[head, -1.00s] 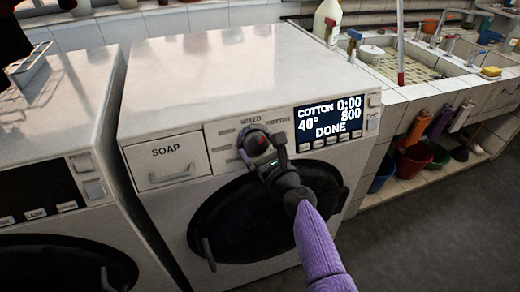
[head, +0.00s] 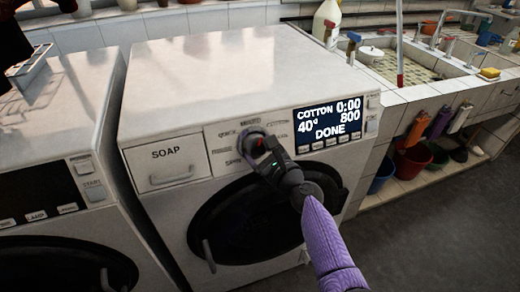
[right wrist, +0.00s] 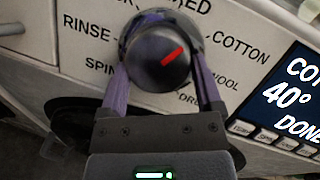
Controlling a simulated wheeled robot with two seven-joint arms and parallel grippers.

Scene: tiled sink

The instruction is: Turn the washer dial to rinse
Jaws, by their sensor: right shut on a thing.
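The washer dial (head: 249,138) is a dark round knob on the middle washer's front panel, between the soap drawer and the display. In the right wrist view the dial (right wrist: 158,58) shows a red mark pointing up and right, toward the COTTON side. RINSE and SPIN are printed on its left, COTTON and WOOL on its right. My right gripper (right wrist: 160,75) has its purple fingers on both sides of the knob, shut on it; it also shows in the head view (head: 257,146). The display (head: 329,121) reads COTTON, 40°, 0:00, 800, DONE. My left gripper is not in view.
The soap drawer (head: 166,166) is closed, left of the dial. The round washer door (head: 235,225) is below. A second washer (head: 50,190) stands at the left. A tiled sink (head: 425,65) and several buckets are at the right. Grey floor at lower right is clear.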

